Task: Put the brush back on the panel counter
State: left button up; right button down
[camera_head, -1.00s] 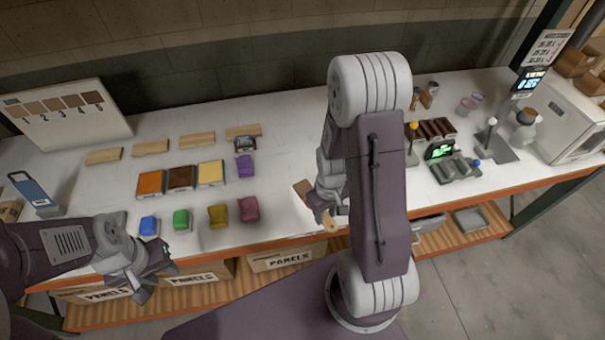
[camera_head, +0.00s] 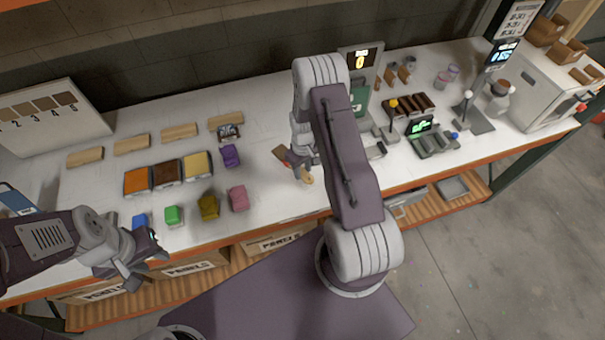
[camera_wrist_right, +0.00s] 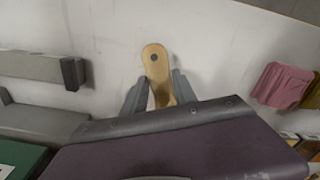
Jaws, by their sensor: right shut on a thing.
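The brush shows its tan wooden handle (camera_wrist_right: 157,66) in the right wrist view, between the two fingers of my right gripper (camera_wrist_right: 155,92). In the head view my right gripper (camera_head: 302,166) is shut on the brush (camera_head: 308,179) over the front part of the white counter (camera_head: 270,205). A brown flat end sticks out on the far side of the gripper. I cannot tell whether the brush touches the counter. My left gripper (camera_head: 145,262) is empty at the counter's front left edge; its fingers appear apart.
A green-lit scale (camera_head: 430,137) and a lever device (camera_head: 392,120) stand to the right. Bare counter lies around the brush.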

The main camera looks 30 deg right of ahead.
aim_at(303, 173)
notch_tip(303, 173, down, 4)
jog(key=shift+s+r+p, duration=0.15)
jog(key=shift+r+p, duration=0.1)
jog(key=shift+p, duration=0.45)
jog(key=shift+w+f, duration=0.25)
jog(key=shift+w, duration=0.05)
jog(key=shift+s+f, duration=0.15)
jog(key=c, duration=1)
grip_release()
jog(key=shift+s, duration=0.1)
jog(key=shift+o, duration=0.2)
